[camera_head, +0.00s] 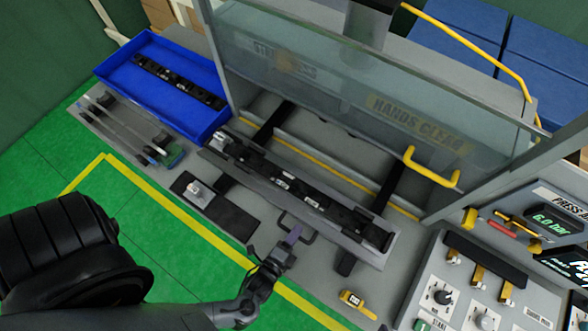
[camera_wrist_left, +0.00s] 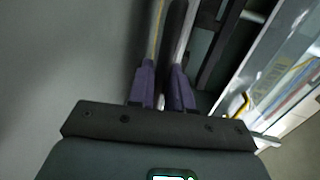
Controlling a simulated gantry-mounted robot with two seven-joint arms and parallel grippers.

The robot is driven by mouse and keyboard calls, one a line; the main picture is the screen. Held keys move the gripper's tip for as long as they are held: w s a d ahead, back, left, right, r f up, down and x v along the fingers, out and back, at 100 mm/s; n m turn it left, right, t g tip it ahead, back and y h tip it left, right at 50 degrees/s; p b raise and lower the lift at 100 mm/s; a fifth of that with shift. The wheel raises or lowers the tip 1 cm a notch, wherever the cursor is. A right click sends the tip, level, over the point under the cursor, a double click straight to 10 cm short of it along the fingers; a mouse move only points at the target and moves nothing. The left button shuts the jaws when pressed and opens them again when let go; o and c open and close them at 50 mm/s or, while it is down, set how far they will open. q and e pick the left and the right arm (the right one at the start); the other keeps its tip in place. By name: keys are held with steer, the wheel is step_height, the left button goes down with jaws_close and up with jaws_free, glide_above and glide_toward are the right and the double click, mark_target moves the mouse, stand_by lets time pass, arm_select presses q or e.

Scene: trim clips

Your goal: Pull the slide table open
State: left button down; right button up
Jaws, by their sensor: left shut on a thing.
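The slide table (camera_head: 243,170) is a long grey tray in front of the glass guard, with a dark trim strip (camera_head: 300,188) lying along it. Two black rails (camera_head: 273,121) run from behind it back under the guard. A dark loop handle (camera_head: 312,232) stands out at the table's front edge. My left gripper (camera_head: 292,237), with purple fingertips, is at this handle and shut on it. In the left wrist view the fingers (camera_wrist_left: 162,86) are close together, and what lies between them is hard to make out. My right gripper is in neither view.
A blue tray (camera_head: 107,72) with dark parts stands at the back left. The glass guard (camera_head: 330,75) with a yellow handle (camera_head: 430,168) rises behind the table. A control panel (camera_head: 500,292) is at the right. A black pad (camera_head: 232,216) and a yellow-black block (camera_head: 355,300) lie nearby.

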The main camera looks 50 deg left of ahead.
arm_select(q)
steer(key=c, duration=1.2)
jaws_free()
steer(key=shift+s+d, duration=0.1)
steer(key=shift+s, duration=0.35)
steer(key=b+v, duration=0.1)
steer(key=v, duration=0.7)
steer(key=shift+s+r, duration=0.15)
steer(key=shift+s, duration=0.2)
steer(key=shift+s+d+r, duration=0.15)
steer(key=shift+s+d, duration=0.05)
steer(key=shift+s, duration=0.35)
steer(key=shift+r, duration=0.1)
